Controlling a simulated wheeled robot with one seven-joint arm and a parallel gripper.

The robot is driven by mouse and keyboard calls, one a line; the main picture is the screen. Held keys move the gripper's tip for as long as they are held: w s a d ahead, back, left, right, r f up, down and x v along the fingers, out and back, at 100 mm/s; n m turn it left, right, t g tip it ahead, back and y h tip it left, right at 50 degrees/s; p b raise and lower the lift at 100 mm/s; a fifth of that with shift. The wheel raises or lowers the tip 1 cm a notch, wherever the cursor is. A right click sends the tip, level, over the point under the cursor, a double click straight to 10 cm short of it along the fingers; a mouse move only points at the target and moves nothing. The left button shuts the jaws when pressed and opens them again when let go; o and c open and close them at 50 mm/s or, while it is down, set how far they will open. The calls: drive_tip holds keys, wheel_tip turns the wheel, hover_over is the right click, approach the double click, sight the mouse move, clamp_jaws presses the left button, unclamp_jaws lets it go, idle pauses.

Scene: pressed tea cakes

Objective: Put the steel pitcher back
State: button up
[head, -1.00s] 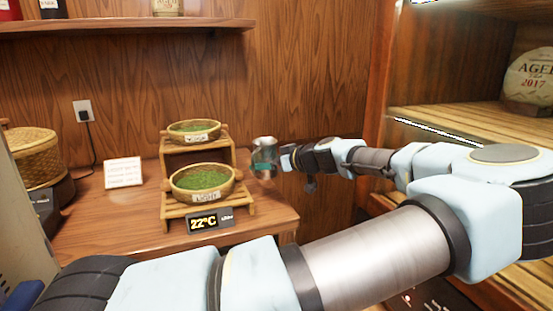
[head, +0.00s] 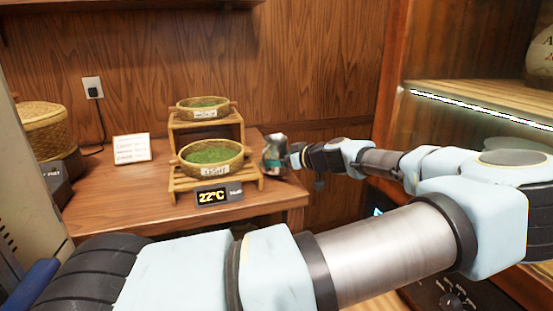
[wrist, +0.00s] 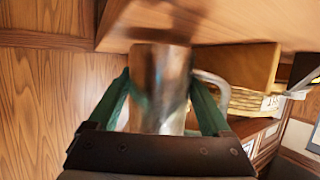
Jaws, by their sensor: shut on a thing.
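The steel pitcher (head: 273,149) is at the far right end of the wooden counter (head: 110,205), just right of the tiered stand. My gripper (head: 281,152) reaches in from the right and is shut on it. In the wrist view the shiny metal pitcher (wrist: 160,85) fills the space between the two green fingers of my gripper (wrist: 160,92), with its curved handle showing at the right. I cannot tell whether its base touches the counter.
A two-step wooden stand (head: 246,183) holds two bowls of green tea (head: 209,155), with a 22°C display (head: 212,197) in front. A white card (head: 132,149) and a woven basket (head: 48,130) are at left. A lit shelf cabinet (head: 470,95) stands at right.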

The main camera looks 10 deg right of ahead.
drive_tip(key=shift+f+b, duration=0.5)
idle(0.3)
drive_tip(key=o, duration=1.6)
drive_tip(key=shift+c, duration=0.2)
drive_tip(key=shift+s, duration=0.1)
